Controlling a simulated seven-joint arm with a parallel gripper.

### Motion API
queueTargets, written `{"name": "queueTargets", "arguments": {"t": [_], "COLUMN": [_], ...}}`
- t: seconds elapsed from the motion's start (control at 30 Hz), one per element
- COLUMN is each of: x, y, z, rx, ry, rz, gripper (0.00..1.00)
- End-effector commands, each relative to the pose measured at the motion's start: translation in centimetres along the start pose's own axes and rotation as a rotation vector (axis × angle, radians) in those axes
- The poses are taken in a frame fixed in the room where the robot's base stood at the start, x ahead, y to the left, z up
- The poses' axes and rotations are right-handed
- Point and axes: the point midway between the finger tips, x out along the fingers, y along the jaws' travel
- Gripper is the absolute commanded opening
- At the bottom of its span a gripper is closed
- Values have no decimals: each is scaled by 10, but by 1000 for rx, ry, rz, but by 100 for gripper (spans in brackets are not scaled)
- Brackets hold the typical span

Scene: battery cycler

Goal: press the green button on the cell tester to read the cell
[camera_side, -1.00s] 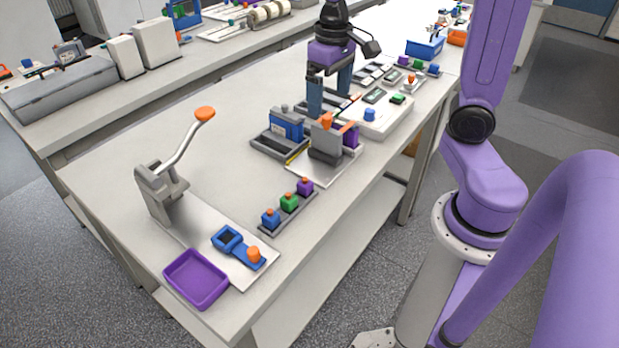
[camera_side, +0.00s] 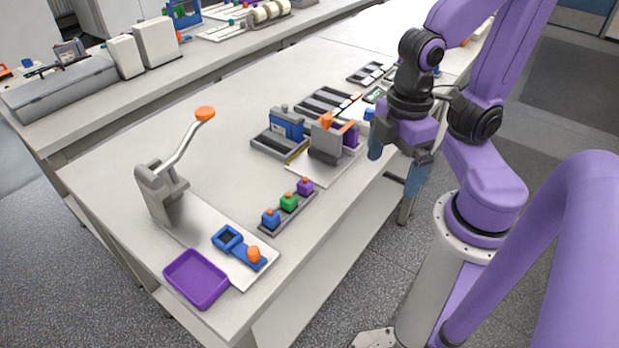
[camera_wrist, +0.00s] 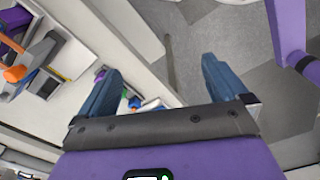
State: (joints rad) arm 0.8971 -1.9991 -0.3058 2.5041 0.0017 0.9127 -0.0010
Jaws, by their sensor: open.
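The cell tester (camera_side: 376,95) is a pale box with a dark display at the right edge of the bench in the side view. A blue piece (camera_side: 370,113) stands on its near end. My gripper and wrist hide much of it, and its green button is hidden in the side view. My gripper (camera_side: 397,162) is open and empty, pointing down in front of the tester by the bench's right edge. In the wrist view my gripper (camera_wrist: 161,67) has its fingers apart with floor and bench edge between them; I cannot make out the green button there.
A clamp fixture with an orange handle (camera_side: 326,121) stands left of my gripper. A rack (camera_side: 267,229) of blue, green and purple cells lies nearer. A lever press (camera_side: 160,190) and purple tray (camera_side: 196,279) are at the front left.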

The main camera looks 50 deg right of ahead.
Motion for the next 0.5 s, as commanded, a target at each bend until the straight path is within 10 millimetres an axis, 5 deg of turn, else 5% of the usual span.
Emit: {"name": "queueTargets", "arguments": {"t": [0.07, 0.37, 0.5], "x": [0, 0, 0], "y": [0, 0, 0], "z": [0, 0, 0], "rx": [2, 4, 4], "ry": [0, 0, 0], "rz": [0, 0, 0], "gripper": [97, 0, 0]}}
